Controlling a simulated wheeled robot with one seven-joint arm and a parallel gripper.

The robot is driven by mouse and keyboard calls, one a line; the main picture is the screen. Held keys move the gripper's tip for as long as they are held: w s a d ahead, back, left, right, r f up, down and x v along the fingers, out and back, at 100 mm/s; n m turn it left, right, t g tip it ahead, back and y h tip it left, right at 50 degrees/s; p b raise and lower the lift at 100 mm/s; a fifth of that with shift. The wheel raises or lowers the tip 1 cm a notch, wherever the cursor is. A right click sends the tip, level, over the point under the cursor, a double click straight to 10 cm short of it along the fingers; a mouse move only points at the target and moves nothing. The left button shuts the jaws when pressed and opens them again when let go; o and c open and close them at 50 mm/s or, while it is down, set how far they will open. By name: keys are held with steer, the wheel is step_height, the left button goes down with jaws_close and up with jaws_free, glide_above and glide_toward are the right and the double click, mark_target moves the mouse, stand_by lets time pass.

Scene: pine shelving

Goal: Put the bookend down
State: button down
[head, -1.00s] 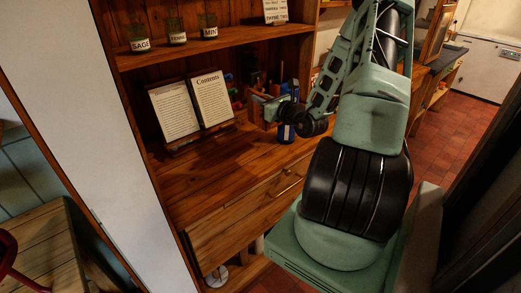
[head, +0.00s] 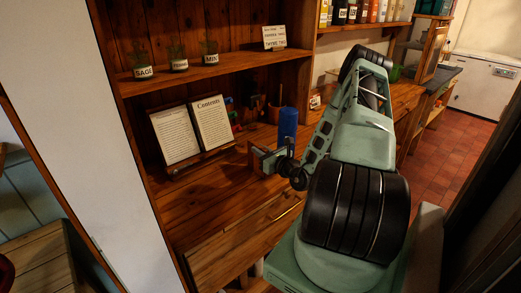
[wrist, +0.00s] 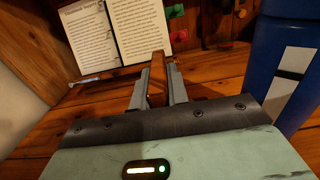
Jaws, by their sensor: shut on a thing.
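The bookend (head: 255,157) is a small brown wooden piece at the end of my arm in the head view. My gripper (head: 266,160) is shut on it, low over the wooden desk surface (head: 212,192). In the wrist view the two grey fingers of my gripper (wrist: 157,88) close on the bookend (wrist: 157,72), which shows narrow and upright between them. I cannot tell whether its base touches the desk.
An open book (head: 196,130) on a stand is left of the bookend. A blue cylinder (head: 288,122) stands close by on the right, also large in the wrist view (wrist: 285,60). Labelled jars (head: 179,62) stand on the shelf above. The front desk surface is clear.

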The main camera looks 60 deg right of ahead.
steer(key=shift+f, duration=0.15)
steer(key=c, duration=1.4)
jaws_free()
steer(key=shift+o, duration=0.2)
